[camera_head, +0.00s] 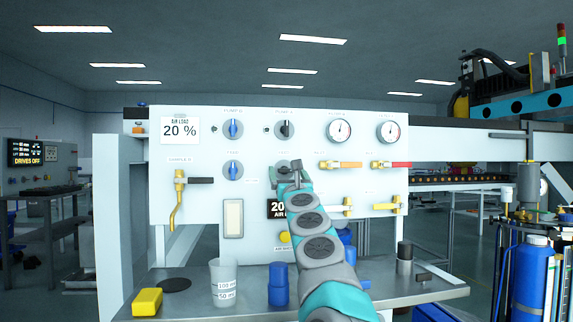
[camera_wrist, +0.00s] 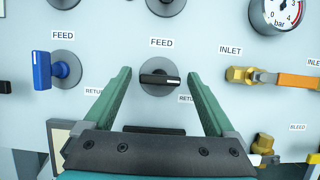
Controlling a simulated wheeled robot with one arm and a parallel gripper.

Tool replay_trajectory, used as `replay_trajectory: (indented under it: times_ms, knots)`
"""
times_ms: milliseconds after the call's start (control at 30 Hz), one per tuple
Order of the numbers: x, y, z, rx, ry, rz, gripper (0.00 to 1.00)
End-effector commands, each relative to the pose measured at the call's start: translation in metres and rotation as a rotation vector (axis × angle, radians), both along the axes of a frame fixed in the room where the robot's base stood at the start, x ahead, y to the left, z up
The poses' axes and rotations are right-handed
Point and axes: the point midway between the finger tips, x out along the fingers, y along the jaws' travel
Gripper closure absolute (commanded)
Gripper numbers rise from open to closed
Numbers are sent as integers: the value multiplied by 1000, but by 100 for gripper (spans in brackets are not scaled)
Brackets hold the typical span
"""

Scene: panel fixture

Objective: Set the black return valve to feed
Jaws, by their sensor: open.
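The black return valve (camera_wrist: 160,80) is on the white panel in the wrist view, with a round grey base. Its bar handle lies level, its white mark at the right end, toward the RETURN label at lower right. The FEED label is above it. My gripper (camera_wrist: 159,73) is open, its green fingers to the left and right of the valve, with gaps on both sides. Contact with the panel cannot be told. In the head view my gripper (camera_head: 290,172) is in front of the valve and mostly hides it.
A blue valve (camera_wrist: 42,70) with its own FEED label is to the left. A brass inlet valve (camera_wrist: 242,76) with an orange handle is to the right. Below on the bench (camera_head: 190,301) stand a beaker (camera_head: 223,283), blue containers (camera_head: 278,284) and a yellow block (camera_head: 147,302).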

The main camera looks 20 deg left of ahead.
Motion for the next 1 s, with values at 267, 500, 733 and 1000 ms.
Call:
replay_trajectory:
  times_ms: [267, 500, 733, 1000]
  knots:
    - [9, 5, 5, 0, 0, 0, 10]
    - [10, 6, 4, 1, 1, 2, 10]
    - [10, 6, 4, 1, 1, 2, 27]
    - [10, 6, 4, 1, 1, 3, 57]
